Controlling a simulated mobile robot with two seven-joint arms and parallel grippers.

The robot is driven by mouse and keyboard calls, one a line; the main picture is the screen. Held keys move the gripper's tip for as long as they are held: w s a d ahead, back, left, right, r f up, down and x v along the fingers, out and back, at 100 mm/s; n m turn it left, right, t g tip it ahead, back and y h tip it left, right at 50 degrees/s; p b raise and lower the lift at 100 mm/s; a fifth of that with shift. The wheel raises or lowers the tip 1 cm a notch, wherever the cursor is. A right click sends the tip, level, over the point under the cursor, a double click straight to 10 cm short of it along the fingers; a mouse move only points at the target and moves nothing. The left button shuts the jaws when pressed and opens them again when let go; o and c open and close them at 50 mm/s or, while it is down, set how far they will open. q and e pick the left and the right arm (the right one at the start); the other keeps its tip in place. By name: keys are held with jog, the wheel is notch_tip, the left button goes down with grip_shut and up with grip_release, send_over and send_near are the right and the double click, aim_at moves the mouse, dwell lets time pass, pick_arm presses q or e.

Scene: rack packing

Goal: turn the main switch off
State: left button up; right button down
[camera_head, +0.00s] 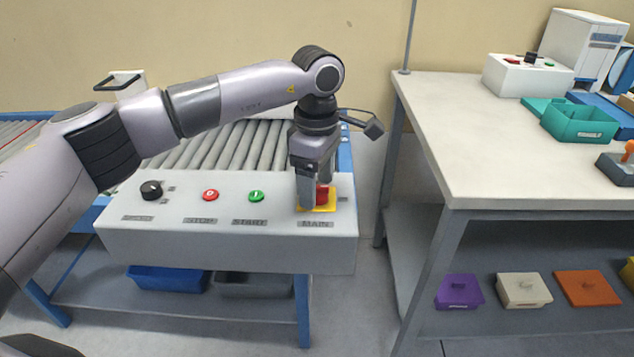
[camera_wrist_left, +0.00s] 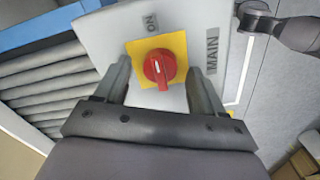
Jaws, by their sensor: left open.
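The main switch is a red rotary knob (camera_head: 323,193) on a yellow square plate (camera_head: 319,208), at the right end of the white control panel (camera_head: 230,240) above the MAIN label. In the left wrist view the red knob (camera_wrist_left: 161,69) has a raised grip lying roughly along the line toward the ON label (camera_wrist_left: 151,22). My left gripper (camera_head: 313,195) points down over the switch. Its jaws are open, with one finger on each side of the knob; gaps show between fingers and knob in the wrist view. My right gripper is not in view.
The panel also carries a black selector knob (camera_head: 151,190), a red stop button (camera_head: 211,195) and a green start button (camera_head: 256,196). A roller conveyor (camera_head: 220,145) lies behind. A white-topped bench (camera_head: 470,130) with bins and another control box (camera_head: 527,76) stands right, across a floor gap.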

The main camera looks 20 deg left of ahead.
pick_arm(q)
jog(key=shift+f, duration=0.25)
jog(key=shift+c, duration=0.3)
jog(key=c, duration=1)
